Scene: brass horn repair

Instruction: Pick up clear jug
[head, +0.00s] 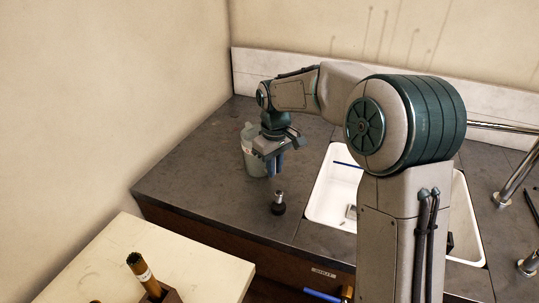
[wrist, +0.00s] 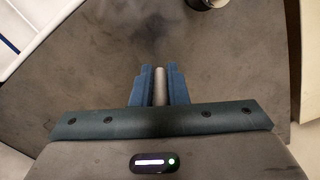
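The clear jug (head: 250,152) is a greyish, see-through vessel. In the head view it stands upright on the dark counter near the back left, partly hidden by my gripper (head: 273,163). My gripper points down at the jug's right side. In the wrist view its blue fingers (wrist: 160,86) are close together with a narrow pale strip between them. The strip looks like the jug's handle, and the fingers appear closed on it. The rest of the jug is hidden in the wrist view.
A small black-based object with a metal top (head: 279,204) stands in front of the jug; its edge shows in the wrist view (wrist: 207,3). A white sink (head: 325,196) lies to the right. A pale table (head: 205,255) with a brown-handled tool (head: 143,270) is at front left.

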